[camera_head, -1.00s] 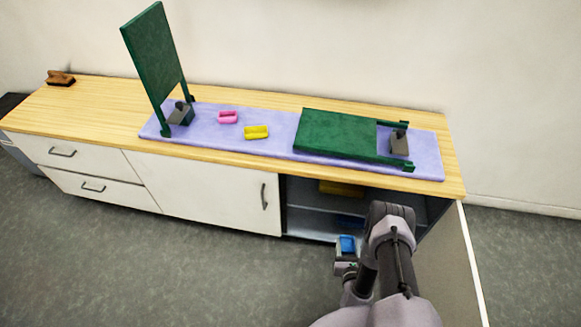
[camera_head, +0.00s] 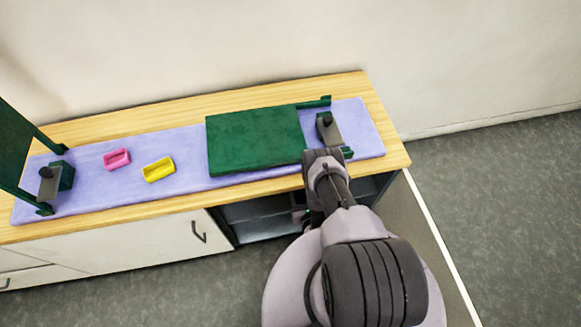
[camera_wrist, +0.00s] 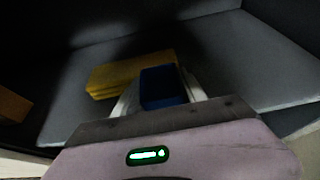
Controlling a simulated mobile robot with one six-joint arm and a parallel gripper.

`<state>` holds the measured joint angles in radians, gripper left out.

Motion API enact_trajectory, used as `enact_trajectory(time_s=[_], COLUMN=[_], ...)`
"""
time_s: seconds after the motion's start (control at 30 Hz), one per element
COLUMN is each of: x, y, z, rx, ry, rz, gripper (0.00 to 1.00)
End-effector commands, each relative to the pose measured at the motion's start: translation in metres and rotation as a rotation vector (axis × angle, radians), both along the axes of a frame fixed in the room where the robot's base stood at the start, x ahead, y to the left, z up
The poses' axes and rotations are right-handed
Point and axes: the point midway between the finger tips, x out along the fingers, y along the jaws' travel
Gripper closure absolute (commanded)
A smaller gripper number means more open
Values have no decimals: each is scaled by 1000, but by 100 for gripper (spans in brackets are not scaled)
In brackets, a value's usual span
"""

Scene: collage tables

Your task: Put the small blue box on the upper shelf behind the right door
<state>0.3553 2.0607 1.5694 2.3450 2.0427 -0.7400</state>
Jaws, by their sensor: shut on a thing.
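The small blue box (camera_wrist: 163,88) is between the fingers of my gripper (camera_wrist: 160,96) in the wrist view. The gripper is shut on it, inside the cabinet over a grey shelf (camera_wrist: 235,62). A yellow box (camera_wrist: 130,72) lies on that shelf just beyond and left of the blue box. Whether the blue box touches the shelf or the yellow box, I cannot tell. In the head view my arm reaches into the right compartment (camera_head: 255,222), and the blue box is hidden there. The right door (camera_head: 445,250) stands open, at the right of my arm.
The wooden cabinet top (camera_head: 120,121) carries a purple mat (camera_head: 190,192) with a flat green panel (camera_head: 255,140), a pink piece (camera_head: 117,159) and a yellow piece (camera_head: 158,169). Another green panel (camera_head: 18,155) stands upright at left. An orange-brown thing (camera_wrist: 13,105) shows at the wrist view's left edge.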

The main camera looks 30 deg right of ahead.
Motion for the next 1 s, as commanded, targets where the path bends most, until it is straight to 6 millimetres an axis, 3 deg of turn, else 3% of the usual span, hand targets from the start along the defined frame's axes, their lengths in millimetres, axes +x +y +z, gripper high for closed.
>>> enact_trajectory(time_s=[0.1,0.43,0.63,0.8,0.97,1.0], x=[1,7,9,9,9,9], y=[-40,-127,-151,-150,-151,-150], z=[-1,-11,-15,-53,-49,-48], rx=[-2,-4,-4,-2,-2,-2], ry=[-5,-1,-1,1,0,0], rz=[-15,-5,-4,0,0,0], gripper=[94,94,94,94,94,47])
